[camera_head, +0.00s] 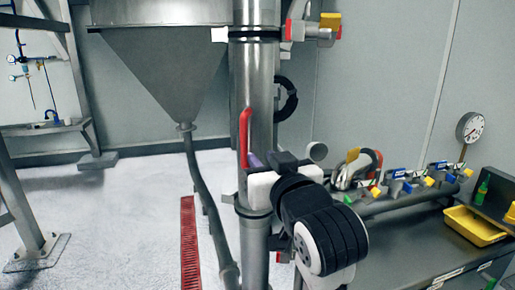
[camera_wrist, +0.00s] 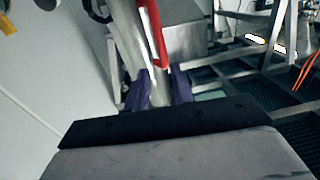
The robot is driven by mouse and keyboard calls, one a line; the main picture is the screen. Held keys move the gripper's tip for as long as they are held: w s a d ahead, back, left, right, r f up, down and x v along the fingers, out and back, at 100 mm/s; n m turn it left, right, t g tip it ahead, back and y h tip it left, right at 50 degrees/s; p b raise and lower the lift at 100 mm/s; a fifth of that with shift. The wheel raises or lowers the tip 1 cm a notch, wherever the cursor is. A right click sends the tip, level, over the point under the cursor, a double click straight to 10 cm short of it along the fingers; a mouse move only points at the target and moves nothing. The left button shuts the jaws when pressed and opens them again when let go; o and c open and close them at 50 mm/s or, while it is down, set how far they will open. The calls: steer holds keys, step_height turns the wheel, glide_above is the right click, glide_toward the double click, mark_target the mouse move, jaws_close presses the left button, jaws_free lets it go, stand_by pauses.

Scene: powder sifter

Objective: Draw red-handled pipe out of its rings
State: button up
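The steel pipe (camera_head: 259,95) stands upright in the middle of the head view, with a red handle (camera_head: 244,138) on its left side. A ring (camera_head: 253,34) circles it high up, and another band (camera_head: 252,211) shows lower down. My gripper (camera_head: 256,163) is at the pipe, near the handle's lower end, partly hidden by my wrist. In the wrist view, the purple fingers of my gripper (camera_wrist: 161,88) stand apart with a gap between them. The red handle (camera_wrist: 153,32) ends just beyond the fingertips. I cannot tell whether either finger touches the pipe.
A grey hopper (camera_head: 160,60) with a hose (camera_head: 203,190) stands left of the pipe. A bench on the right holds a valve manifold (camera_head: 405,197), a yellow tray (camera_head: 474,226) and a gauge (camera_head: 470,127). The floor at left is mostly clear, with a red strip (camera_head: 190,243).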

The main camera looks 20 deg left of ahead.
mark_target(245, 135)
steer(key=p+x, duration=0.3)
steer(key=x, duration=0.8)
steer(key=shift+w+a+r+p, duration=0.1)
steer(key=shift+w+a+p, duration=0.15)
steer(key=shift+p, duration=0.05)
steer(key=shift+w+a, duration=0.45)
steer(key=shift+w, duration=0.1)
jaws_close()
stand_by(0.4)
steer(key=shift+r, duration=0.1)
steer(key=shift+r, duration=0.15)
stand_by(1.0)
